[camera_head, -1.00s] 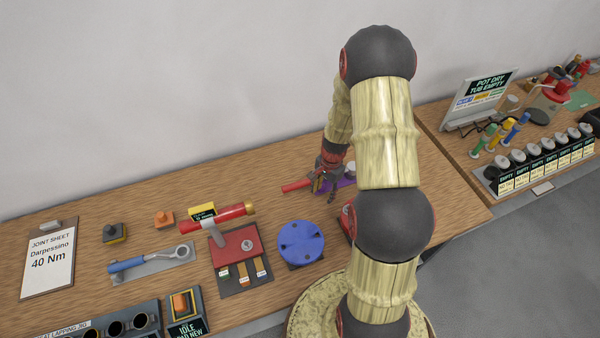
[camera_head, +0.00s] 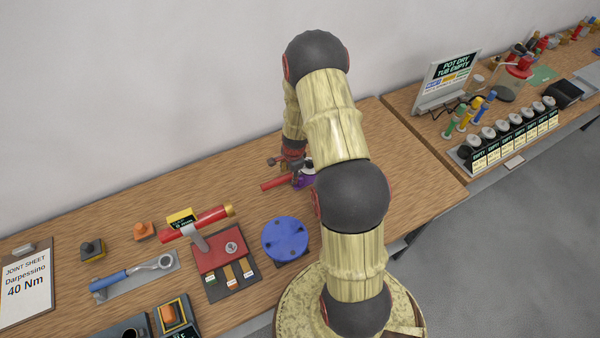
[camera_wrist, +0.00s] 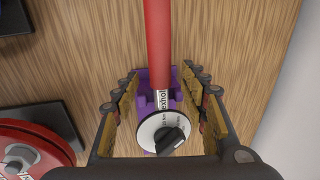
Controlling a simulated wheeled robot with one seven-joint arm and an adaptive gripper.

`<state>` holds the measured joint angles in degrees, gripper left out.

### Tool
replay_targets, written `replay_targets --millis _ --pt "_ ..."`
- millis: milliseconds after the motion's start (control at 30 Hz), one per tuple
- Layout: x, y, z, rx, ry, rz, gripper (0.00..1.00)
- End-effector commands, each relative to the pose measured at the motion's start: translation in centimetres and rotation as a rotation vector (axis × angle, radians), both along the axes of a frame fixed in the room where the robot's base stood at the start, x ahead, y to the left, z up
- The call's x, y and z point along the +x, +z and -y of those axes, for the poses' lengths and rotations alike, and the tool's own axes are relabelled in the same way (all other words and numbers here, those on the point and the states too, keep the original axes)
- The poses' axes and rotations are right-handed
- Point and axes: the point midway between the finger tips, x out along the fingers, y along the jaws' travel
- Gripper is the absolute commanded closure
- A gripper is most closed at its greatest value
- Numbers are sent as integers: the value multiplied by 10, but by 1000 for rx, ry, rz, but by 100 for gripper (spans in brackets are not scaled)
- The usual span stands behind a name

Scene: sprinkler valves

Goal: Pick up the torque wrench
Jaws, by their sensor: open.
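A tool with a red handle (camera_wrist: 158,45), a lettered collar and a round white dial (camera_wrist: 164,132) with a black knob lies in a purple cradle (camera_wrist: 142,84); it appears to be the torque wrench. In the head view its red handle (camera_head: 275,183) points left, and the rest is partly hidden by my arm. My gripper (camera_wrist: 163,88) is open, with one finger on each side of the tool's collar and dial. I see gaps between fingers and tool. In the head view my gripper (camera_head: 289,163) is over the cradle.
Left of it are a blue disc (camera_head: 285,238), a red stand (camera_head: 224,252) with a red cylinder (camera_head: 200,222), and a blue-handled ring wrench (camera_head: 125,276) on a grey plate. A second bench at right holds several bottles. The wall is behind; bare wood surrounds the cradle.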

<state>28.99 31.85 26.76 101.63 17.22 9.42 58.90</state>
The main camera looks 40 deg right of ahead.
Motion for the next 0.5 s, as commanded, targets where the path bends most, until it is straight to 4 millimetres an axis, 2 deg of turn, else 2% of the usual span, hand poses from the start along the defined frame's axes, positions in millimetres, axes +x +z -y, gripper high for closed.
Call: replay_targets --millis 100,200,400,500 --pt "3 -19 1 0 0 0 56" --pt "5 -28 2 0 1 0 56" --pt "6 -28 2 -1 1 1 56" --pt "6 -28 2 -1 1 1 61"
